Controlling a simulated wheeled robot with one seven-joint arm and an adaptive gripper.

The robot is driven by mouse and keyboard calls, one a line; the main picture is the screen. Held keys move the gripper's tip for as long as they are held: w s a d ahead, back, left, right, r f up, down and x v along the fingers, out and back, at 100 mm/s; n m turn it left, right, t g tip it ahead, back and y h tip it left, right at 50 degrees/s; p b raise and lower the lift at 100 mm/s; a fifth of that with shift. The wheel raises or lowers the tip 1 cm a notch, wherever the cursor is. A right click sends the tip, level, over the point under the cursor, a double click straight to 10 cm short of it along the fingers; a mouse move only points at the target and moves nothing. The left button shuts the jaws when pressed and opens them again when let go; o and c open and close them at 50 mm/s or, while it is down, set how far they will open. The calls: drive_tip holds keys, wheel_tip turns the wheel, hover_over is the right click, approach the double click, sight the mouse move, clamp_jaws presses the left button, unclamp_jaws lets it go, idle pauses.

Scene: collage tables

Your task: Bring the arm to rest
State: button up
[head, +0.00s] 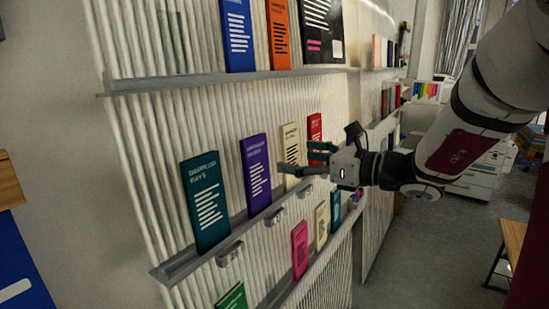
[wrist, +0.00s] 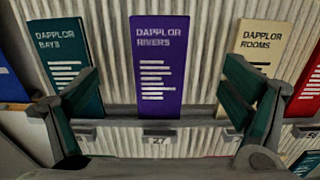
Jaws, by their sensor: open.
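My gripper (head: 290,160) is in the middle of the head view, at the end of my arm that reaches in from the right. It is in front of the wall shelf, near the purple and cream books. In the wrist view my gripper (wrist: 160,110) has its two green-padded fingers spread wide, with nothing between them touching either pad. Beyond the fingers, the purple "Dapplor Rivers" book (wrist: 158,65) stands upright on the ledge.
A teal book (head: 205,200) and a cream book (head: 290,145) stand on the same shelf ledge (head: 185,262). Blue and orange books stand on the ledge above, and smaller books below. Open floor (head: 425,250) lies to the right. A wooden table (head: 515,240) is at the right edge.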

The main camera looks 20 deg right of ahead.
drive_tip(key=s+a+f+n+g+h, duration=0.1)
drive_tip(key=s+a+f+n+g, duration=0.25)
drive_tip(key=s+a+n, duration=0.35)
drive_tip(key=s+a+f+n+g+h, duration=0.1)
drive_tip(key=s+a+f+n+g, duration=0.1)
drive_tip(key=s+a+n+g, duration=0.4)
drive_tip(key=s+d+n+t+h, duration=0.1)
drive_tip(key=s+d+n+h, duration=0.6)
drive_tip(key=s+n, duration=0.4)
drive_tip(key=n+h, duration=0.1)
drive_tip(key=n, duration=0.3)
drive_tip(key=shift+s+d+f+n+b, duration=0.25)
drive_tip(key=shift+d+f+n+b, duration=0.05)
drive_tip(key=shift+f+n+b, duration=0.1)
